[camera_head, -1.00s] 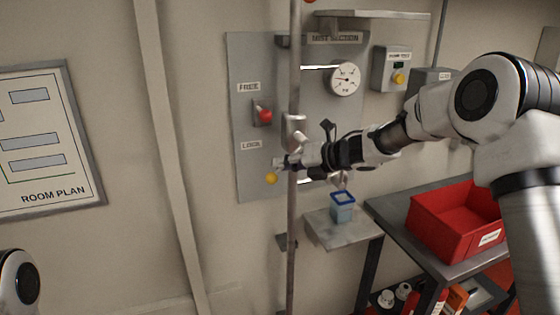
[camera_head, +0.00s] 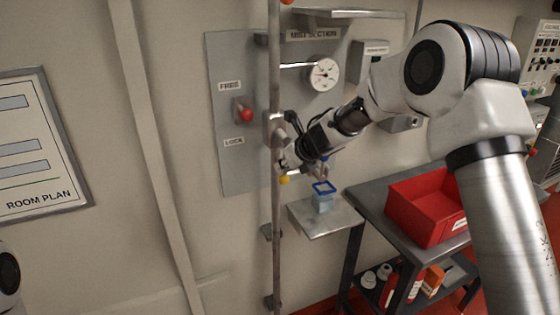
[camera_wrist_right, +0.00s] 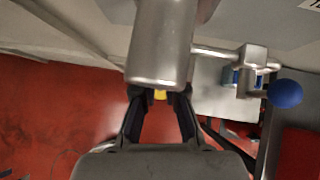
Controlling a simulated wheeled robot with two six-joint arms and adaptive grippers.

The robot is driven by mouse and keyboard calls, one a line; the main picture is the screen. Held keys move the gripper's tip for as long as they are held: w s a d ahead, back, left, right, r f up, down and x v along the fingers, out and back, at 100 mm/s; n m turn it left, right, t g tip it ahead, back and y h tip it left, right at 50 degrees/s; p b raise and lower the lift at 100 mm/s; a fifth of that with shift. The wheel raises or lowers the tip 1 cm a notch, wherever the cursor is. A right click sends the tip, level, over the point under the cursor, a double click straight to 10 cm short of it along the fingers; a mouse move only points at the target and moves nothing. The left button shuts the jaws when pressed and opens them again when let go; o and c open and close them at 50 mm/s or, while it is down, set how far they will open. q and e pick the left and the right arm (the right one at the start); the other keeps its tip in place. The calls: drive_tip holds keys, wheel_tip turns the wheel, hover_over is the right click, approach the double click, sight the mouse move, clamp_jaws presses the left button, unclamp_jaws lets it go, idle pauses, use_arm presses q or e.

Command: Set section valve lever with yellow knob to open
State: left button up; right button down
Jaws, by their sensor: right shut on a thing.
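The yellow knob (camera_head: 284,180) of the section valve lever shows low, just right of the vertical pipe (camera_head: 276,220) in the head view. My right gripper (camera_head: 289,171) is at the knob, its arm coming from the upper right. In the right wrist view, the fingertips (camera_wrist_right: 160,97) are closed around the yellow knob (camera_wrist_right: 160,94), of which only a small patch shows. A grey metal cylinder (camera_wrist_right: 160,45) stands in front of it and hides the rest of the lever. My left gripper is out of view; only part of my left arm shows at the left edge.
A lever with a blue knob (camera_wrist_right: 285,94) is close to the right of my gripper. A red-knobbed lever (camera_head: 244,114) sits between the FREE and LOCK labels. A red bin (camera_head: 425,205) stands on the table at right.

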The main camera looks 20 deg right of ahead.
drive_tip(key=shift+s+d+f, duration=0.1)
drive_tip(key=shift+s+f, duration=0.05)
drive_tip(key=shift+f, duration=0.2)
drive_tip(key=c, duration=1.2)
unclamp_jaws()
drive_tip(key=shift+d+r, duration=0.1)
drive_tip(key=shift+d, duration=0.05)
drive_tip(key=shift+s+r, duration=0.2)
drive_tip(key=shift+r, duration=0.25)
drive_tip(key=v, duration=1.1)
